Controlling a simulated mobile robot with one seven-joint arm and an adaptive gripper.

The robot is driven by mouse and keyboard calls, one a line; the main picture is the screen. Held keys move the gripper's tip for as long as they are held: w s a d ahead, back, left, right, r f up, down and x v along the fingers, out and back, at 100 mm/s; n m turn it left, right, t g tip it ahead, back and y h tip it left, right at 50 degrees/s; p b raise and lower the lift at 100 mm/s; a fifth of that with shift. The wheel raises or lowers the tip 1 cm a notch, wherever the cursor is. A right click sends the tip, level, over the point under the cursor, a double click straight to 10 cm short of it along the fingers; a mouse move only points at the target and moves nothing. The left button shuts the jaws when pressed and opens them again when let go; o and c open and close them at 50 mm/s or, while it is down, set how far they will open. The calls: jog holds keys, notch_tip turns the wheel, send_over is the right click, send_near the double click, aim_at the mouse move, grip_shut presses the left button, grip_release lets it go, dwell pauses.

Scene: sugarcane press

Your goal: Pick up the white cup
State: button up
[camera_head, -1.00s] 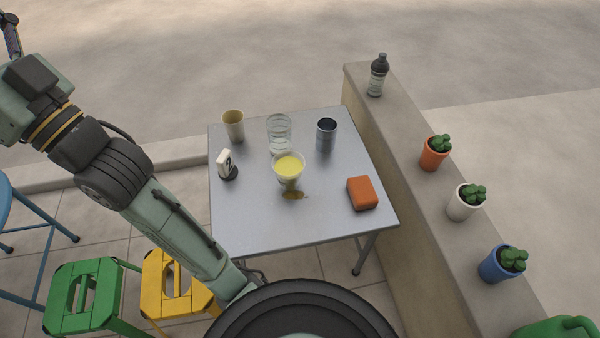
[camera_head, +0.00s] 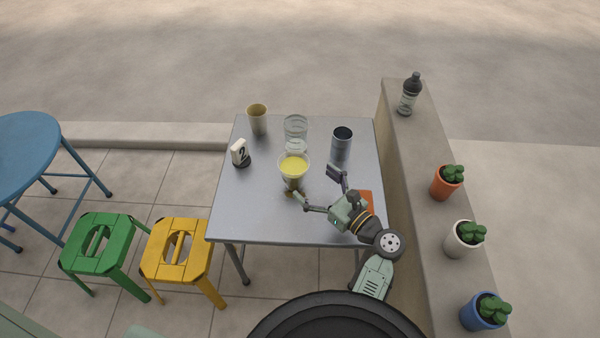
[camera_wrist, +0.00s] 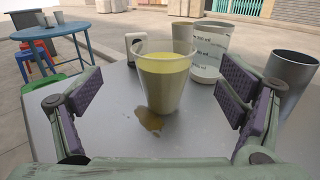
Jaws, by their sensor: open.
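A pale translucent cup (camera_head: 293,178) of yellow juice stands upright near the middle of the grey metal table (camera_head: 230,205). It is the cup closest to white. My gripper (camera_head: 317,185) is low over the table, right and front of it, fingers spread and empty. In the wrist view the cup (camera_wrist: 164,85) stands beyond and between the open fingers (camera_wrist: 163,95), with a gap on both sides. A cream-beige cup (camera_head: 258,121) stands at the table's back left.
A clear marked beaker (camera_head: 296,130) stands behind the juice cup. A dark metal cup (camera_head: 341,145) is to its right, and a number stand (camera_head: 240,153) to its left. An orange block (camera_head: 367,199) is partly hidden by my arm. A brown spill (camera_wrist: 149,119) lies before the cup.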

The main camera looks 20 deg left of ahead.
aim_at(294, 161)
jog(key=p+x, duration=0.1)
jog(key=x, duration=0.8)
jog(key=shift+w+d, duration=0.15)
jog(key=shift+w, duration=0.05)
jog(key=shift+c, duration=0.4)
jog(key=c, duration=1.3)
jog(key=shift+c, duration=1.3)
jog(key=shift+r, duration=0.2)
